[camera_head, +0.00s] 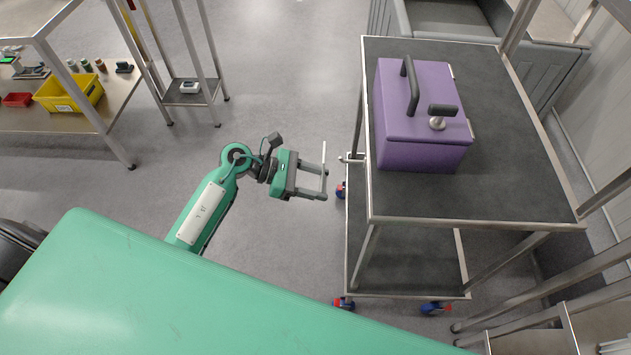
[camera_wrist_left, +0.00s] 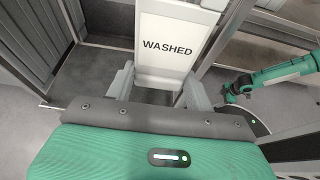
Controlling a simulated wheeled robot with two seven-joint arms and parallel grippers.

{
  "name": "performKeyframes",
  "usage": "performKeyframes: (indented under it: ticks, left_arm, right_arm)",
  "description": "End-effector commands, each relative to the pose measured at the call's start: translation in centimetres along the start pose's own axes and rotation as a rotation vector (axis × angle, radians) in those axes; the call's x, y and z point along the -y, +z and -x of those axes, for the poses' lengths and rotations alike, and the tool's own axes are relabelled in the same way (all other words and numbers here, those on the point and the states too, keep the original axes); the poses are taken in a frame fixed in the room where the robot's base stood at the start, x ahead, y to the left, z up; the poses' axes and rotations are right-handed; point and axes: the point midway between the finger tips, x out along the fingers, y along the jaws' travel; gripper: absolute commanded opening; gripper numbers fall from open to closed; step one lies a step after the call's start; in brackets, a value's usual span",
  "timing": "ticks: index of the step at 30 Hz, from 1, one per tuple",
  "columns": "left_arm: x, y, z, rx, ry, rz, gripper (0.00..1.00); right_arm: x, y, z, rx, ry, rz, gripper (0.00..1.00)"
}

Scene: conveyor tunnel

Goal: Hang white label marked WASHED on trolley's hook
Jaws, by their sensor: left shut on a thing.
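The white label (camera_wrist_left: 176,42) marked WASHED is upright and faces the camera in the left wrist view, with its lower part between the two fingers. My left gripper (camera_head: 324,181) is shut on it. In the head view the label (camera_head: 324,153) shows nearly edge-on as a thin pale strip at the fingertips. The trolley (camera_head: 520,150) stands to the right of the gripper. A small metal hook (camera_head: 350,159) sticks out from its left side, a short gap right of the label. The label and hook look apart.
A purple case (camera_head: 425,115) with a black handle stands on the trolley's top shelf. A grey bin stands behind the trolley. At the left is a table (camera_head: 85,118) with a yellow bin (camera_head: 65,105).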

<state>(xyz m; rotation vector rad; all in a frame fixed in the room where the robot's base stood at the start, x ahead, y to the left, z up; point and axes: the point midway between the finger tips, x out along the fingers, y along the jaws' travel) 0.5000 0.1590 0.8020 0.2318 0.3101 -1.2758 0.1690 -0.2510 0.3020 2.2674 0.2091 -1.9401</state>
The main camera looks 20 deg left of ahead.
Motion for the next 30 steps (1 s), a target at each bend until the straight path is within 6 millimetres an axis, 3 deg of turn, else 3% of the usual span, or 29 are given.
performKeyframes:
  ticks: [11,30]
  left_arm:
    - [0.0,0.1,-0.2,0.001,0.0,0.0,0.13]
    - [0.0,0.7,-2.7,0.001,0.001,0.0,0.13]
  right_arm:
    - [0.1,0.0,-0.2,-0.001,-0.001,-0.003,0.69]
    - [0.0,0.1,-0.8,-0.001,0.0,-0.002,0.69]
